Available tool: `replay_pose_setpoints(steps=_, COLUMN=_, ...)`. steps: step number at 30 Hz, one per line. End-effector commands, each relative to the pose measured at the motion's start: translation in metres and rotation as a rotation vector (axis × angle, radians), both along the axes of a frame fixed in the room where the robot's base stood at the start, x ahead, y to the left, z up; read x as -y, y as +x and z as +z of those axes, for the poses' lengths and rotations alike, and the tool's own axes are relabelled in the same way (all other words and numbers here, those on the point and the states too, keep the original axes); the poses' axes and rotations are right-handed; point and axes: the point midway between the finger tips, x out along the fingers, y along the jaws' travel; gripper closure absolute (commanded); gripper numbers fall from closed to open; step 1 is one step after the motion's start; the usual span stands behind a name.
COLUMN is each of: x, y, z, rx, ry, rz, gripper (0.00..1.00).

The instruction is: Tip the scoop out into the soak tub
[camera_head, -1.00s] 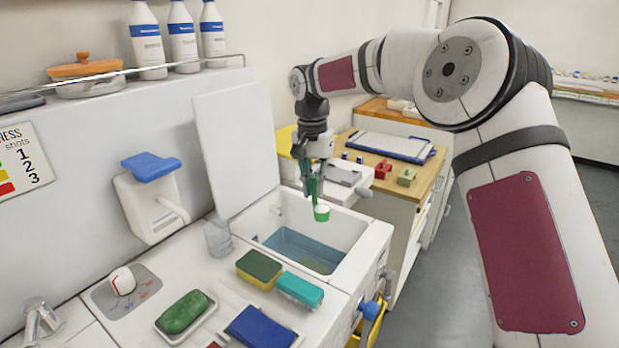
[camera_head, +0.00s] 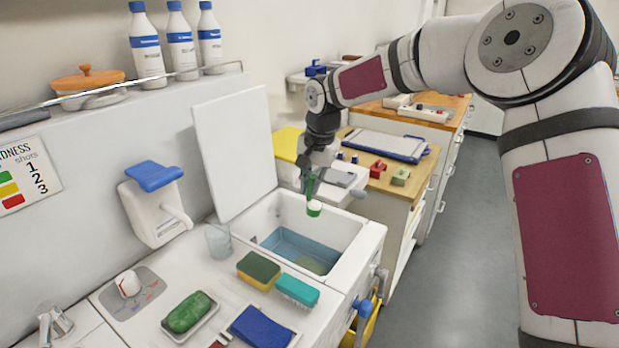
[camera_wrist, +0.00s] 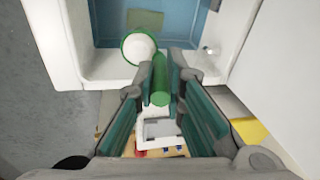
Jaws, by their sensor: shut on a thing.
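My gripper (camera_head: 312,183) is shut on the green handle of the scoop (camera_head: 314,209). In the wrist view the handle (camera_wrist: 160,82) sits between the two fingers (camera_wrist: 163,88). The scoop's round cup (camera_wrist: 138,47) has a green rim and looks white inside, facing up. The soak tub (camera_head: 345,247) is an open white basin with blue water (camera_head: 290,243). The scoop is held above the tub's far right side. In the wrist view its cup overlaps the white tub rim (camera_wrist: 105,68), with the water beyond it. The gap to the rim is hard to judge.
The raised white lid (camera_head: 233,150) stands behind the tub. A clear cup (camera_head: 218,240), a green-and-yellow sponge (camera_head: 258,270) and a teal brush (camera_head: 297,290) lie close to its left and front. A wooden-topped cabinet (camera_head: 410,190) stands to the right, with open floor (camera_head: 455,240) beyond.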

Motion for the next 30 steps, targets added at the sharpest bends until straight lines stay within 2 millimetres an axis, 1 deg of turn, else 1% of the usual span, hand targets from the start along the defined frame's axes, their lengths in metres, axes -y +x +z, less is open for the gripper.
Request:
replay_pose_setpoints(steps=1, x=0.002, y=-0.004, z=0.002, rx=0.012, ry=0.007, rz=0.000, gripper=1.00)
replay_pose_setpoints(steps=21, x=0.012, y=-0.023, z=0.003, rx=0.215, ry=0.136, rz=0.000, gripper=1.00)
replay_pose_setpoints(steps=30, x=0.019, y=-0.033, z=-0.006, rx=0.361, ry=0.223, rz=0.002, gripper=1.00)
